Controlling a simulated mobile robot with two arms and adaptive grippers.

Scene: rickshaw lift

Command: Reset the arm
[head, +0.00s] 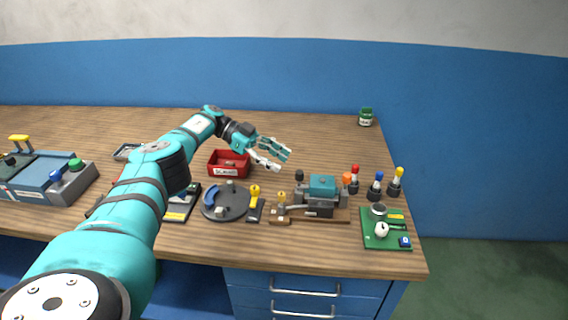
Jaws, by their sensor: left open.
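My left arm is teal and black and reaches in from the lower left across the wooden workbench (310,132). My left gripper (276,157) is open and empty. It hangs above the bench, by the upper right side of a red bin (226,169). Its fingers point right, with a gap between them. Whether it touches the bin cannot be told from this view. My right arm and gripper are not in view.
A round dark fixture (232,205), a teal-topped device (322,188), a green board (375,239) and several coloured-handled tools crowd the front. A blue machine (45,178) stands left. A green jar (366,117) stands back right. The back middle is clear.

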